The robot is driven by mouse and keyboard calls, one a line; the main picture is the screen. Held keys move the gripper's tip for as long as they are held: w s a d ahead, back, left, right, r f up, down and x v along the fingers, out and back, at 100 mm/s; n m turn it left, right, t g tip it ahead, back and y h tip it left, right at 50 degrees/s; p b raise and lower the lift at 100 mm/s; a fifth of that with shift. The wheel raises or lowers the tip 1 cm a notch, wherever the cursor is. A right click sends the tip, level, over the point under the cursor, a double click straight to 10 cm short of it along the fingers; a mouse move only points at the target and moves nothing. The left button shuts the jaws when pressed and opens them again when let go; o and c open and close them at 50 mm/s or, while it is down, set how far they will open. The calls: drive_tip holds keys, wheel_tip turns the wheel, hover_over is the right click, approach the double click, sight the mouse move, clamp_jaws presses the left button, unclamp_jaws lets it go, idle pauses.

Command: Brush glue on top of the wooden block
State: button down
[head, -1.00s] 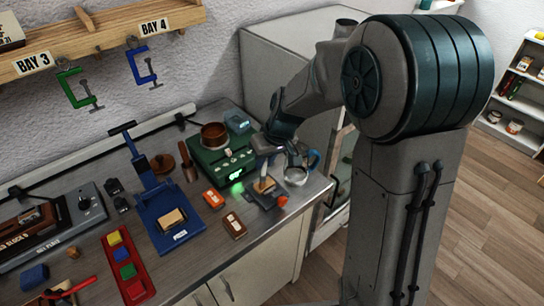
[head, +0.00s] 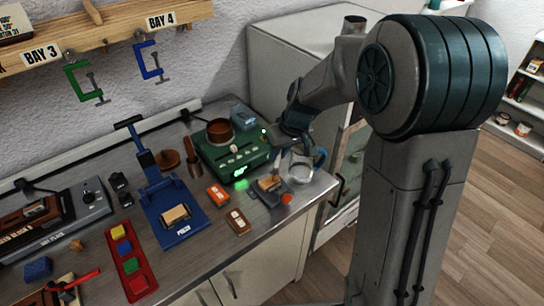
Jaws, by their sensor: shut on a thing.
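A light wooden block (head: 270,182) sits on a small grey fixture (head: 264,195) near the bench's right end. Another wooden block (head: 175,214) lies on the blue press (head: 180,232). My gripper (head: 292,148) is above and behind the grey fixture, next to the clear glass jug (head: 302,168) with a blue handle. Its jaws are small and partly hidden by my wrist. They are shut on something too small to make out. I cannot make out a brush or any glue on the block.
A green device (head: 236,160) with a lit display and a brown pot on top stands behind the fixture. An orange item (head: 218,196) and a brown item (head: 237,222) lie left of the fixture. A red tray (head: 137,283) holds coloured blocks.

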drive_tip(key=shift+w+d, duration=0.3)
drive_tip(key=shift+d, duration=0.15)
drive_tip(key=shift+a, duration=0.1)
drive_tip(key=shift+s+a+f+b, duration=0.1)
drive_tip(key=shift+s+a+b, duration=0.15)
drive_tip(key=shift+s+a, duration=0.6)
drive_tip(key=shift+s+a+b, duration=0.2)
drive_tip(key=shift+s+a, duration=0.35)
drive_tip(key=shift+a, duration=0.55)
drive_tip(key=shift+w+a, duration=0.5)
drive_tip(key=shift+w, duration=0.3)
